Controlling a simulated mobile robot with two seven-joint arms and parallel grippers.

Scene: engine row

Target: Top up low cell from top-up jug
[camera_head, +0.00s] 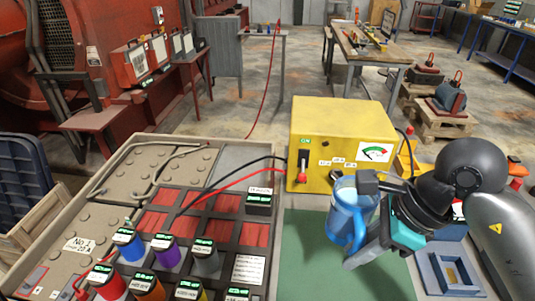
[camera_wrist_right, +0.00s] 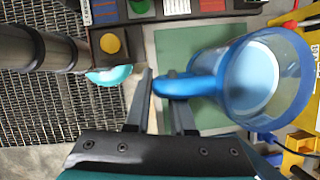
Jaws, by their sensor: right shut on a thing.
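The blue top-up jug (camera_head: 350,212) is upright, held above the green mat by my right gripper (camera_head: 369,213). In the right wrist view the translucent jug (camera_wrist_right: 262,85) shows its open top and pale inside, and the right gripper's fingers (camera_wrist_right: 161,82) are closed at its blue handle. The battery (camera_head: 125,195) stands left of the jug, with grey capped cell tops and an open grid of red panels. Which cell is low I cannot tell. My left gripper is not in the head view.
A yellow charger (camera_head: 318,137) with a gauge stands behind the jug, its red and black cables crossing the battery. Coloured labelled cylinders (camera_head: 165,249) stand at the battery's front. The green mat (camera_head: 325,275) is largely bare. A blue-grey tray (camera_head: 449,267) lies right.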

